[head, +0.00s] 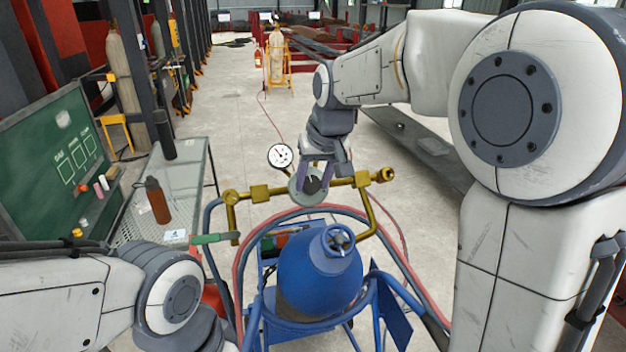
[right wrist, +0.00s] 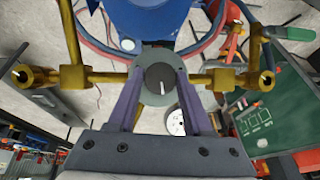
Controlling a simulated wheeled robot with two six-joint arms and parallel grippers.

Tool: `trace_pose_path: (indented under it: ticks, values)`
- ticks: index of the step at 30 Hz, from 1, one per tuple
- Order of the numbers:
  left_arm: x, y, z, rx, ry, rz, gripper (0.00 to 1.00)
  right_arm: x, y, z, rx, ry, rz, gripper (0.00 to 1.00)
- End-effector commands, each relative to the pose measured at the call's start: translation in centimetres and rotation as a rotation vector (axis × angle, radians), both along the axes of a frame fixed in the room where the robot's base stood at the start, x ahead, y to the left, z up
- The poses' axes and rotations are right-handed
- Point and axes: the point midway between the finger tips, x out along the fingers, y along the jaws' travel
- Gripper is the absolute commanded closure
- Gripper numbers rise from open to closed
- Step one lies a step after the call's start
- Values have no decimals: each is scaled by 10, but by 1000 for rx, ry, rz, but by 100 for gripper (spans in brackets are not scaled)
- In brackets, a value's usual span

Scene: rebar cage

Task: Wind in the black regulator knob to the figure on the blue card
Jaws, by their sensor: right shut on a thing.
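The black regulator knob (head: 313,185) sits in a round grey body on the brass pipe. My right gripper (head: 317,178) is shut on it from above. In the right wrist view the knob (right wrist: 160,78), with a white mark on its face, lies between the fingertips of my right gripper (right wrist: 159,84). A white dial gauge (head: 280,156) stands left of the knob; its figures are too small to read. A small pale card (head: 175,234) with a bluish mark lies on the mesh table; I cannot tell its figure or whether it is the blue card. My left gripper is out of view.
A blue cylinder (head: 319,275) stands on a blue cart below the brass pipe (head: 262,192), with red and grey hoses around it. The mesh table (head: 190,185) holds a brown bottle (head: 157,200). A green chalkboard (head: 60,165) stands at left.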

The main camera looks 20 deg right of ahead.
Motion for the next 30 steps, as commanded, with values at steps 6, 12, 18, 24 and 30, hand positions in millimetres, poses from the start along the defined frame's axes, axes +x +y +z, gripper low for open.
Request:
trace_pose_path:
  ticks: [6, 12, 18, 24, 30]
  values:
    - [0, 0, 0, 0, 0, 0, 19, 0, 0, 1, 0, -2, 1, 20]
    - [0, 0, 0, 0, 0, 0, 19, 0, 0, 1, -1, -1, 2, 20]
    - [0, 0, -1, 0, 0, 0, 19, -3, 0, 8, -1, -4, 2, 20]
    - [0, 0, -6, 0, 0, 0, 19, -16, -3, 42, -1, -8, 1, 20]
    - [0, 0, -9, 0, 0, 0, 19, -31, -5, 76, -1, -7, 1, 20]
